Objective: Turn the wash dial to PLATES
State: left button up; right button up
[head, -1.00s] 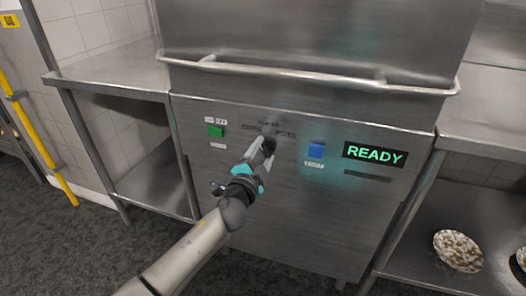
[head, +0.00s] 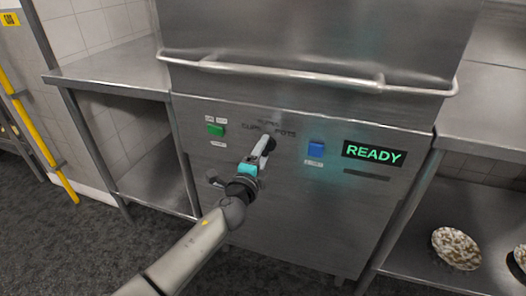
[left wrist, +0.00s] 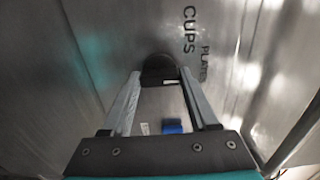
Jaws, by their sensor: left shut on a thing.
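The wash dial is a dark round knob (head: 269,145) on the steel front panel of the dishwasher (head: 290,220). CUPS shows at its left and POTS at its right in the head view; the label above is too blurred there. In the left wrist view the dial (left wrist: 159,68) sits between the fingertips, with the PLATES label (left wrist: 204,62) to its right and CUPS (left wrist: 190,30) above that. My left gripper (head: 266,143) is shut on the dial. The dial's pointer cannot be made out clearly. My right gripper is not in view.
A green button (head: 215,130) is left of the dial, and a blue button (head: 316,148) is right of it. A lit READY display (head: 373,153) is further right. A long handle bar (head: 300,76) juts out above the panel. Steel tables flank the machine.

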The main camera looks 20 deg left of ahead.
pick_arm(q)
jog(key=o, duration=1.4)
jog(key=shift+s, duration=0.15)
jog(key=shift+s, duration=0.35)
jog(key=shift+s+a+p, duration=0.15)
jog(key=shift+s+p, duration=0.25)
jog(key=shift+s, duration=3.2)
jog(key=shift+s+a+p, duration=0.1)
jog(key=shift+s+p, duration=0.25)
jog(key=shift+s, duration=3.2)
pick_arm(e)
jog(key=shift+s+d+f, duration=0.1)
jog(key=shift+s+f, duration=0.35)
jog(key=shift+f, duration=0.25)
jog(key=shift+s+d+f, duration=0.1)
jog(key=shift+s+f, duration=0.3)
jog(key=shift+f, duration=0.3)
